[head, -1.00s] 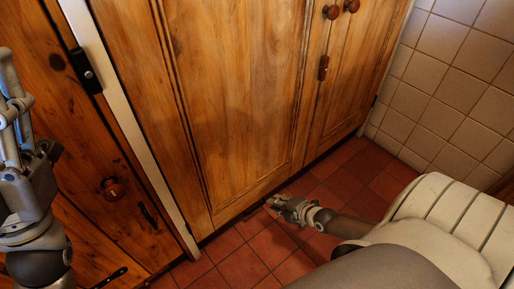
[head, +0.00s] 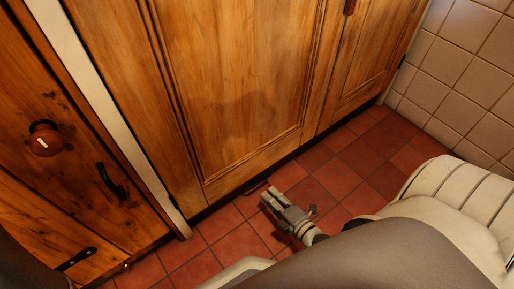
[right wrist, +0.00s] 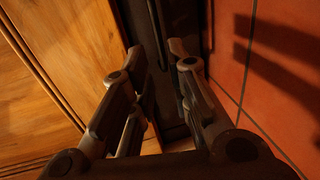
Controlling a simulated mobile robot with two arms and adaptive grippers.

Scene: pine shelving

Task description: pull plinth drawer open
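The plinth drawer is the dark strip at floor level under the pine cupboard, and its front (head: 232,196) is in deep shadow in the head view. A small dark handle (head: 256,187) stands out from it. My right gripper (head: 268,198) is low over the tiles, just in front of the handle. My left gripper is out of view.
The tall pine cupboard doors (head: 235,80) rise directly above the plinth.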

